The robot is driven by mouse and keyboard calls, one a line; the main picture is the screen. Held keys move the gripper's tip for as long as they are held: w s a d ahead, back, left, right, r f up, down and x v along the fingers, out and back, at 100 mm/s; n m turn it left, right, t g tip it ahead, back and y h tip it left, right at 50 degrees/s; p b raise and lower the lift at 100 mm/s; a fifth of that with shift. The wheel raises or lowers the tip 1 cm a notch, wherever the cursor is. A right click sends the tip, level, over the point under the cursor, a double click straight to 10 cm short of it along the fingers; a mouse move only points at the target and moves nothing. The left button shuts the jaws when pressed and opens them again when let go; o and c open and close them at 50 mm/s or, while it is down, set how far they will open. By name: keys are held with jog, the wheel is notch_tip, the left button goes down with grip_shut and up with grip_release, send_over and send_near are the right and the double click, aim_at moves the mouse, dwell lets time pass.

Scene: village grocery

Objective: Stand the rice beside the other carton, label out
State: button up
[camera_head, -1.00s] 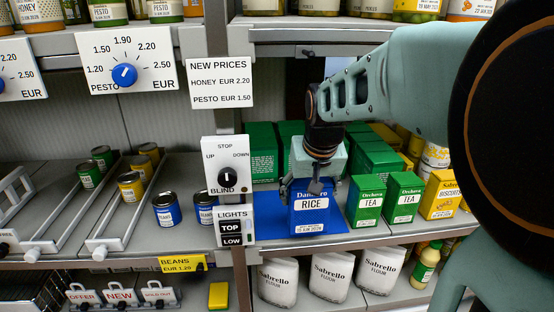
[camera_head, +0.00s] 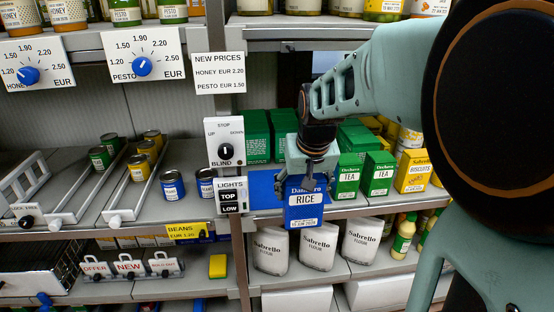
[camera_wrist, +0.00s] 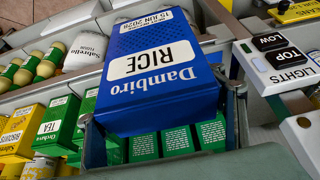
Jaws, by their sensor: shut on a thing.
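The blue rice carton (camera_head: 305,207) is upright in the head view, its RICE label facing out toward me. My gripper (camera_head: 304,181) is shut on it from above and behind. In the wrist view the carton (camera_wrist: 165,80) fills the middle, with a gripper finger at each side. Its lower part covers the shelf's front edge in the head view, so it seems to hang at or just in front of the edge. I see no second rice carton.
Green tea cartons (camera_head: 347,176) stand close on the right, with yellow biscuits (camera_head: 412,172) beyond. Green cartons (camera_head: 257,136) stand behind the mat. The switch panel post (camera_head: 231,195) is on the left. Flour sacks (camera_head: 318,246) stand on the shelf below.

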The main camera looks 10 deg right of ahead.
jog(key=p+v, duration=1.5)
jog(key=p, duration=0.9)
jog(key=shift+w+r, duration=0.2)
jog(key=shift+w, duration=0.15)
